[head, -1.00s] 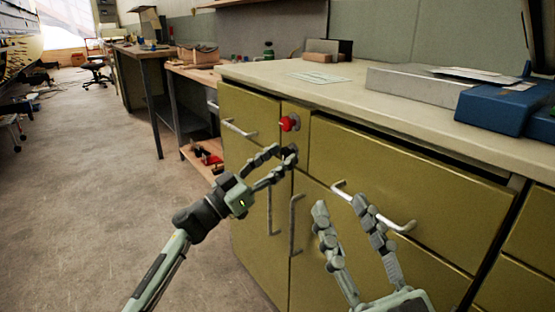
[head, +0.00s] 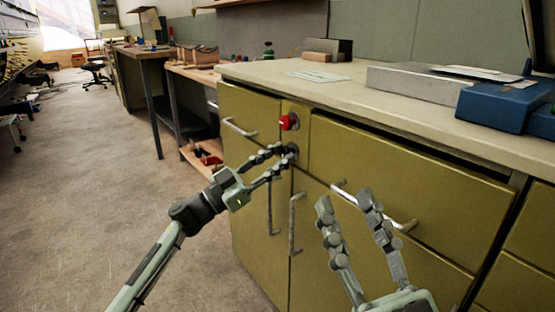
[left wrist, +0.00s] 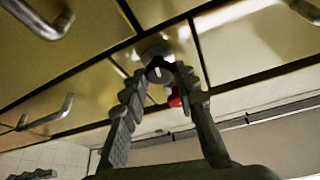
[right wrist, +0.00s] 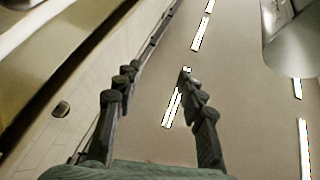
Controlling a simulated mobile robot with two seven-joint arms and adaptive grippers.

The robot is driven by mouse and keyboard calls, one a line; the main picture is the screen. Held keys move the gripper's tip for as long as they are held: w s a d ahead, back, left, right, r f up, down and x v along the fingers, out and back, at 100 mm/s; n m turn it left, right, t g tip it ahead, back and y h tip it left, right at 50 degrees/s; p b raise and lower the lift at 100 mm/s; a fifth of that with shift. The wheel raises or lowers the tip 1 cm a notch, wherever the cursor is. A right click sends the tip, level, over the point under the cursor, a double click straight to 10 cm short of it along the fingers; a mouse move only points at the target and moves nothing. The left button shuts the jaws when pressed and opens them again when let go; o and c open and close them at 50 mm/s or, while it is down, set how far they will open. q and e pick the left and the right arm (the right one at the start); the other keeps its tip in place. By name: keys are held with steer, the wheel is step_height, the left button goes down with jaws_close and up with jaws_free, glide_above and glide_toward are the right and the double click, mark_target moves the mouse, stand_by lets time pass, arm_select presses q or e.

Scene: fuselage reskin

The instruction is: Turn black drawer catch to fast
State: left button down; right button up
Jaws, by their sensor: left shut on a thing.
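The black drawer catch (left wrist: 160,69) is a round knob with a pale pointer line on a metal plate. It sits on the narrow olive strip between the drawers. In the left wrist view the line runs roughly up and down the picture. My left gripper (head: 289,152) has its fingertips on either side of the knob and is shut on it. The fingers largely hide the catch in the head view. My right gripper (head: 346,199) is open and empty in front of the right-hand drawer. It also shows open in the right wrist view (right wrist: 154,78).
A red knob (head: 290,121) sits just above the catch. Bar handles stick out nearby: the left drawer handle (head: 240,128), the right drawer handle (head: 375,207) and the door handles (head: 295,225). The worktop (head: 330,92) overhangs above.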

arm_select(q)
steer(key=m+g, duration=0.2)
steer(key=m, duration=0.2)
steer(key=shift+w+a+h+b, duration=0.1)
steer(key=shift+h+b, duration=0.2)
steer(key=shift+h, duration=0.1)
steer(key=m+g, duration=0.2)
steer(key=m, duration=0.4)
steer(key=m+g, duration=0.1)
steer(key=m, duration=0.1)
steer(key=shift+w+a+r+g+y+b, duration=0.1)
steer(key=shift+r+g+y+b, duration=0.05)
steer(key=shift+g+y+b, duration=0.2)
steer(key=m+g+y, duration=0.1)
steer(key=m, duration=0.3)
steer(key=shift+r, duration=0.1)
steer(key=shift+m+g+y+p, duration=0.3)
steer(key=shift+m+y, duration=0.15)
steer(key=shift+m, duration=0.75)
arm_select(e)
steer(key=shift+s+d+r+t, duration=0.25)
steer(key=shift+r+t, duration=0.15)
steer(key=shift+r, duration=0.1)
steer(key=shift+s+d+r+t, duration=0.15)
steer(key=shift+s+r+t, duration=0.05)
steer(key=shift+r+t, duration=0.25)
steer(key=shift+a+f, duration=0.1)
steer(key=shift+f, duration=0.05)
